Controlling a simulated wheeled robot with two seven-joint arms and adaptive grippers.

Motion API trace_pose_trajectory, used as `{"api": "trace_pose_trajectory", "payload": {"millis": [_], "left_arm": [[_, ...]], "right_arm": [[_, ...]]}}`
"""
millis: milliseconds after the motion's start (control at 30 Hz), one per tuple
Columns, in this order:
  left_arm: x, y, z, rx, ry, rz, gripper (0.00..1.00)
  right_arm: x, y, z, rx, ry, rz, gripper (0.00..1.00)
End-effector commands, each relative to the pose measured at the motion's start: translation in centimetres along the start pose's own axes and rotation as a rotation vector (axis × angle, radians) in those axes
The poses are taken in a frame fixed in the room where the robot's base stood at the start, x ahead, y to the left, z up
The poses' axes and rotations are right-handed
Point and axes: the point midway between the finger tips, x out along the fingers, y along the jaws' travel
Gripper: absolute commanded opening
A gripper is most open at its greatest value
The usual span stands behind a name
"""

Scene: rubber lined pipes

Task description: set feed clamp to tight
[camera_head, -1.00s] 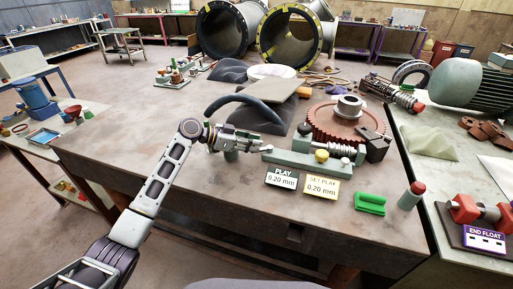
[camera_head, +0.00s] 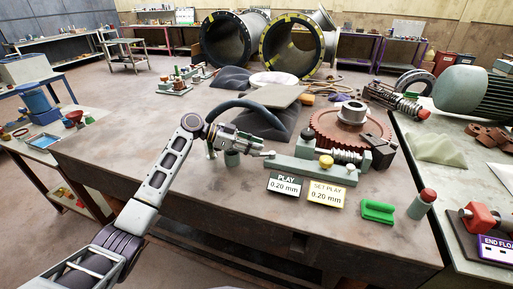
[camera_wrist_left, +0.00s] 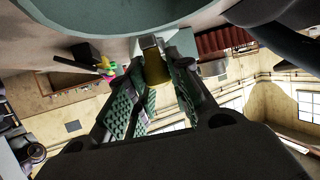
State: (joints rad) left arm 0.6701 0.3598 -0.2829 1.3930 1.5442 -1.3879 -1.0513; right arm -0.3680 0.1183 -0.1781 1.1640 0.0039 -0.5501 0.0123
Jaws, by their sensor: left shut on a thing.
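My left gripper (camera_head: 258,149) is at the left end of the green worm-gear rig (camera_head: 310,172), beside a small pale tip (camera_head: 271,154). In the left wrist view, my left gripper's ribbed green pads (camera_wrist_left: 158,92) are shut on a brass-coloured piece (camera_wrist_left: 155,66) with a metal end. I cannot tell for sure whether this piece is the feed clamp, and no clamp label is readable. The rig carries a yellow knob (camera_head: 326,162), a worm screw (camera_head: 346,156) and a red-brown gear (camera_head: 330,128). My right gripper is not in view.
A PLAY card (camera_head: 285,184) and a SET PLAY card (camera_head: 327,194), both reading 0.20 mm, stand before the rig. A dark hose (camera_head: 247,103) arches behind the gripper. The front left tabletop is clear.

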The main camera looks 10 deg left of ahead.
Motion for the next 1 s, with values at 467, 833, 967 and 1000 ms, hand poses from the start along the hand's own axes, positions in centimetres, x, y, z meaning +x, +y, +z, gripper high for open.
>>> {"api": "trace_pose_trajectory", "payload": {"millis": [467,833,967,1000], "left_arm": [[-0.07,-0.04,-0.09,0.001,0.001,-0.001,0.38],[-0.04,-0.01,-0.04,0.0,0.0,0.0,0.44],[-0.16,-0.02,-0.33,0.001,0.0,-0.001,0.44],[-0.23,-0.03,-0.51,0.002,0.001,-0.001,0.44]], "right_arm": [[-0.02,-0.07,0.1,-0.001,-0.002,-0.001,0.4],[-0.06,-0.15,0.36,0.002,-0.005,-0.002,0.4],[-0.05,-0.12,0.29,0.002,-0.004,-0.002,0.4],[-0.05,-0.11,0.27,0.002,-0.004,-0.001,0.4]]}}
